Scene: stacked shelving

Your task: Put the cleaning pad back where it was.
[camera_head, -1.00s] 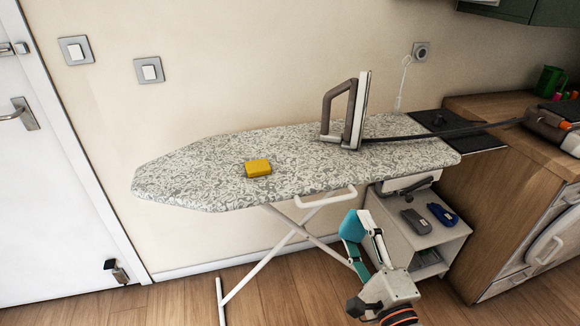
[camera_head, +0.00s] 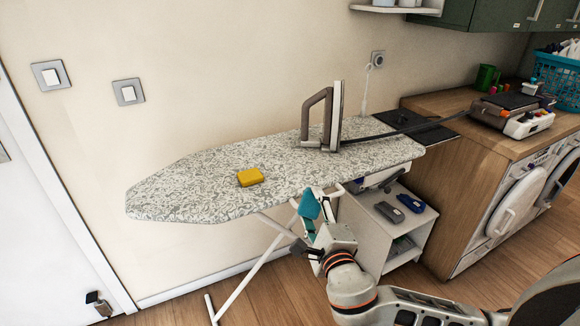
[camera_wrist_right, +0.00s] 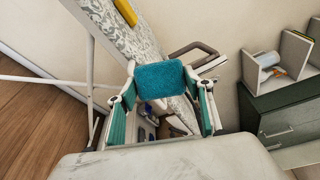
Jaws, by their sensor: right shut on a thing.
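A teal, fuzzy cleaning pad (camera_wrist_right: 160,77) is held between the two fingertips of my right gripper (camera_wrist_right: 160,86). In the head view the pad (camera_head: 309,204) shows at the front edge of the ironing board (camera_head: 200,195), and my right gripper (camera_head: 315,216) is just below it. I cannot tell whether the pad touches the board. A yellow sponge-like block (camera_head: 250,177) lies on the patterned board cover. My left gripper is in neither view.
An upright iron (camera_head: 333,120) stands on the board's right part. A white shelf unit (camera_head: 365,215) below holds a grey item (camera_head: 389,212) and a blue item (camera_head: 411,203). A wooden counter (camera_head: 440,100) with washing machines stands at right. The board's left part is clear.

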